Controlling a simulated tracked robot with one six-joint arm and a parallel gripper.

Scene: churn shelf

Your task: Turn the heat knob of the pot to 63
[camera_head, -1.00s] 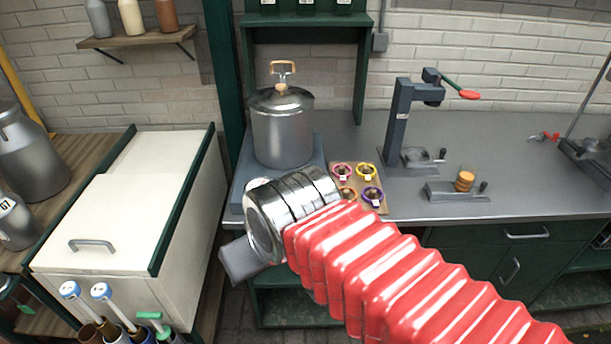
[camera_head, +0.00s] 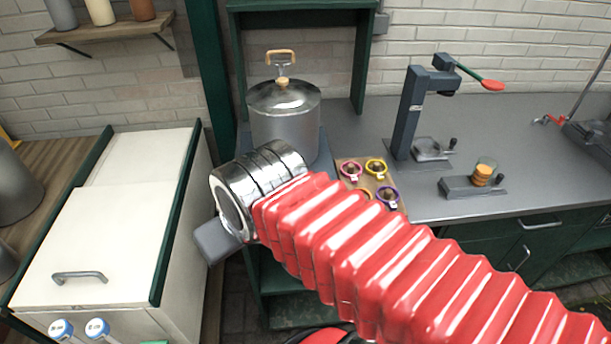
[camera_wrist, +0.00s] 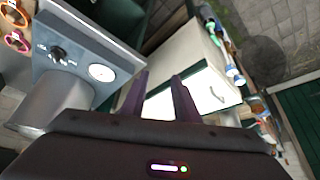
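The silver pot (camera_head: 285,118) with its lid and wooden-topped handle stands on a grey heater base at the counter's left end. In the wrist view, the heater's grey front panel (camera_wrist: 88,48) carries a small black heat knob (camera_wrist: 58,54) and a round white dial (camera_wrist: 101,72). The pot's side (camera_wrist: 50,100) is partly hidden there. The knob's setting is too small to read. My gripper (camera_wrist: 159,77) is open and empty, with its two dark fingers apart, to the right of the knob in that view. In the head view my arm hides the heater's front.
Several coloured rings lie on a wooden board (camera_head: 348,178) right of the heater. A dark press (camera_head: 408,115) and a small device with an orange stack (camera_head: 482,178) stand further right. A white chest (camera_head: 95,230) is at the left, with a floor gap between it and the counter.

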